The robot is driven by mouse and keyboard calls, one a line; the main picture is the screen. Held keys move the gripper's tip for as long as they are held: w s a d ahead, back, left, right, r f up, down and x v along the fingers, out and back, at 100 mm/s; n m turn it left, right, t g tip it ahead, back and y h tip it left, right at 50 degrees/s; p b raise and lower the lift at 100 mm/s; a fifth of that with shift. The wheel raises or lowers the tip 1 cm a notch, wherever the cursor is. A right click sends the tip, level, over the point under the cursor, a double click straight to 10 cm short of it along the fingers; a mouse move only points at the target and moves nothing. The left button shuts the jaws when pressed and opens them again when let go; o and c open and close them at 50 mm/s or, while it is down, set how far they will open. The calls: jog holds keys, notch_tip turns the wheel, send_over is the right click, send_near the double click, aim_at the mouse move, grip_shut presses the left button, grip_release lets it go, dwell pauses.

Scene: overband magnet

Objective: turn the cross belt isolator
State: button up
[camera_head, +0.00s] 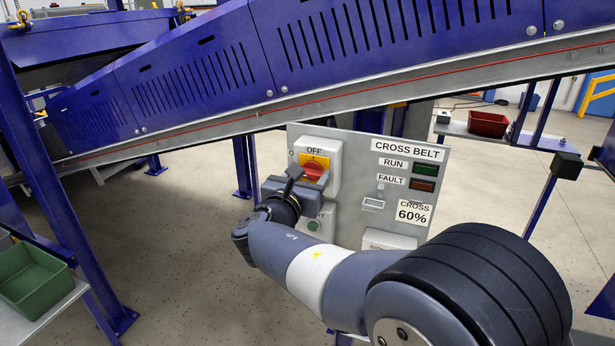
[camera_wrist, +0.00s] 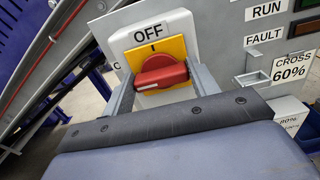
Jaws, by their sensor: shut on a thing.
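The cross belt isolator is a red handle (camera_head: 313,172) on a yellow plate (camera_head: 318,160) in a light grey box on the CROSS BELT panel (camera_head: 345,165). In the wrist view the red handle (camera_wrist: 160,77) lies roughly crosswise, slightly tilted. The word OFF (camera_wrist: 150,31) is above the yellow plate (camera_wrist: 150,52), which has a dark mark near its top. My gripper (camera_wrist: 161,82) is shut on the handle, one finger at each side; it also shows in the head view (camera_head: 301,182). My gripper hides the lower left of the box and part of the button below.
The panel carries RUN (camera_head: 424,169) and FAULT (camera_head: 422,185) lamps and a CROSS 60% label (camera_head: 412,212). A blue conveyor frame (camera_head: 200,75) slopes above it. A green bin (camera_head: 32,280) stands left, a red bin (camera_head: 488,124) right. Floor between is open.

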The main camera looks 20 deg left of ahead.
jog(key=shift+f, duration=0.1)
jog(key=m+b, duration=0.1)
jog(key=b, duration=0.1)
jog(key=m+b, duration=0.1)
jog(key=b, duration=0.1)
jog(key=shift+f+m, duration=0.25)
jog(key=shift+m, duration=0.15)
jog(key=m+b, duration=0.6)
jog(key=b, duration=0.2)
jog(key=shift+d+b, duration=0.1)
jog(key=shift+b, duration=0.2)
jog(key=m+b, duration=0.4)
jog(key=shift+m+b, duration=0.4)
jog(key=m+b, duration=0.3)
jog(key=m, duration=0.1)
jog(key=shift+r+b, duration=0.1)
jog(key=shift+b, duration=0.25)
jog(key=shift+d, duration=0.1)
jog(key=o, duration=1)
